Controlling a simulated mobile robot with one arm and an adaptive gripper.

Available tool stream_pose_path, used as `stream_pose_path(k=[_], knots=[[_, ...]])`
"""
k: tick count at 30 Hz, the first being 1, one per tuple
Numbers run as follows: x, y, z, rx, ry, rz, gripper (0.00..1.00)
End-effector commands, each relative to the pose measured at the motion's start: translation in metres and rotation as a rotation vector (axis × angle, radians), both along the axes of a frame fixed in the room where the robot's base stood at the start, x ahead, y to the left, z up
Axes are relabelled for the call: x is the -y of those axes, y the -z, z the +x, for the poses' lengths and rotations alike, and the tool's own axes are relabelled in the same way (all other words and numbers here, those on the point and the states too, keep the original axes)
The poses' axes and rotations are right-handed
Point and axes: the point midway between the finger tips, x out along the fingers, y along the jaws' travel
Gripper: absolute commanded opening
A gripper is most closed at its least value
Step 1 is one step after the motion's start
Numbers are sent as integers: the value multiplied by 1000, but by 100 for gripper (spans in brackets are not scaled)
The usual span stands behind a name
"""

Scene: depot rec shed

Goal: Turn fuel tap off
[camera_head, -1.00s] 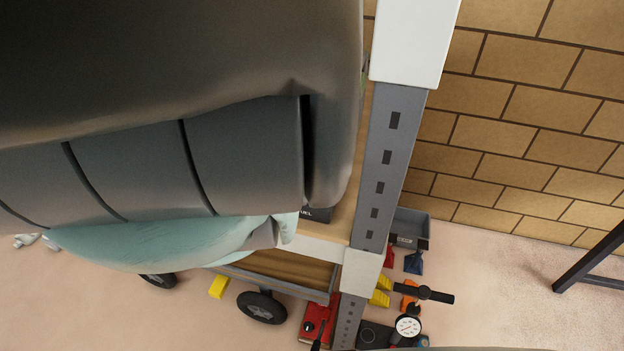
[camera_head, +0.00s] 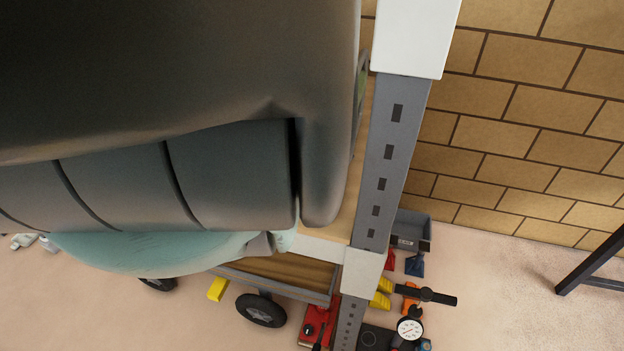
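The fuel tap is not visible in the head view. A large dark grey and pale teal mass, apparently my own arm close to the camera, covers the left and upper middle of the picture. Anything behind it is hidden. I do not see my gripper or its fingertips. A wooden shelf board (camera_head: 350,205) shows as a narrow strip between this mass and a grey slotted upright (camera_head: 387,170). A thin green-edged object (camera_head: 361,85) shows at the mass's right edge.
A tan block wall (camera_head: 520,110) stands at right. Below are a cart (camera_head: 285,275) with black wheels, a red jack-like tool (camera_head: 318,326), a pump with a round gauge (camera_head: 409,329), a grey bin (camera_head: 412,232) and a black stand leg (camera_head: 595,262). Pinkish floor is clear at lower right.

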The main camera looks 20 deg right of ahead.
Motion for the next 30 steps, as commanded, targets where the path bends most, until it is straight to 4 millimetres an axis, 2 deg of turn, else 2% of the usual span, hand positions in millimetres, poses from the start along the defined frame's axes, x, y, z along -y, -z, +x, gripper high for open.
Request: stream_pose_path(k=[1,14,30], knots=[[0,0,0,0,0,0,43],[0,0,0,-1,0,1,0],[0,1,0,1,54,-1,0]])
